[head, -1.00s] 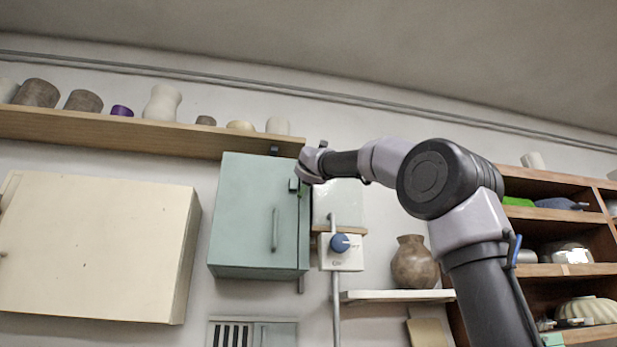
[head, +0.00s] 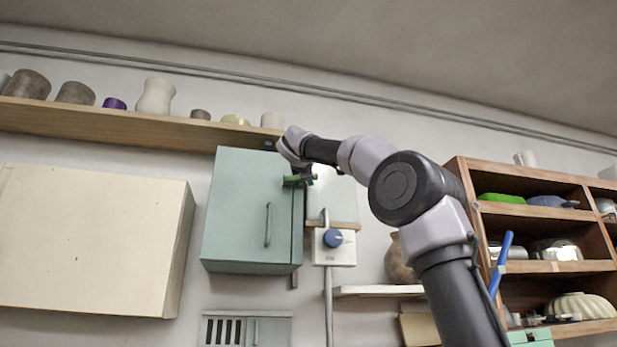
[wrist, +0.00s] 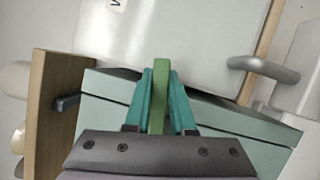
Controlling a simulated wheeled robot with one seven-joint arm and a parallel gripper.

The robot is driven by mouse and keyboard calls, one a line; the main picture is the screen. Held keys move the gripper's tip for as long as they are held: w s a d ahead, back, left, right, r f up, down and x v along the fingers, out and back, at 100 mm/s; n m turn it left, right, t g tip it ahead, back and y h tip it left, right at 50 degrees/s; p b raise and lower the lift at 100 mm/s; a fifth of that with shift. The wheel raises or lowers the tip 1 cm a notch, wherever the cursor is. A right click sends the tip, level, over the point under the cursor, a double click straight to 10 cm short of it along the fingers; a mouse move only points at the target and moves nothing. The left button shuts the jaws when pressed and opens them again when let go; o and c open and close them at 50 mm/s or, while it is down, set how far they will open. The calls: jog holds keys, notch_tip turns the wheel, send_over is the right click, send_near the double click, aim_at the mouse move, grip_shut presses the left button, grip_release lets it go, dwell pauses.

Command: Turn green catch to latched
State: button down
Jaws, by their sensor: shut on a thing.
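The green catch (head: 291,181) is at the upper right edge of the pale green wall cabinet (head: 236,215). In the head view it looks like a short bar lying roughly sideways across that edge, partly hidden by my gripper (head: 301,176). In the wrist view the green catch (wrist: 159,85) is a narrow upright bar between the two teal fingers of my gripper (wrist: 162,95). The fingers are shut on it. The cabinet door is flush with its frame, and its vertical handle (head: 268,225) shows lower down.
A wooden shelf (head: 130,127) with pots runs just above the cabinet. To the cabinet's right are a switch box with a blue knob (head: 333,238) and a grey pipe (head: 328,300). A cream cabinet (head: 85,240) hangs to the left. Wooden shelving (head: 545,267) stands at the right.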

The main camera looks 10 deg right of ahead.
jog(key=shift+f+m+g, duration=0.4)
jog(key=shift+m+g, duration=0.1)
jog(key=shift+m, duration=0.6)
jog(key=c, duration=0.8)
grip_release()
jog(key=shift+o, duration=0.2)
jog(key=v, duration=1)
jog(key=shift+s, duration=0.35)
jog(key=shift+y, duration=0.3)
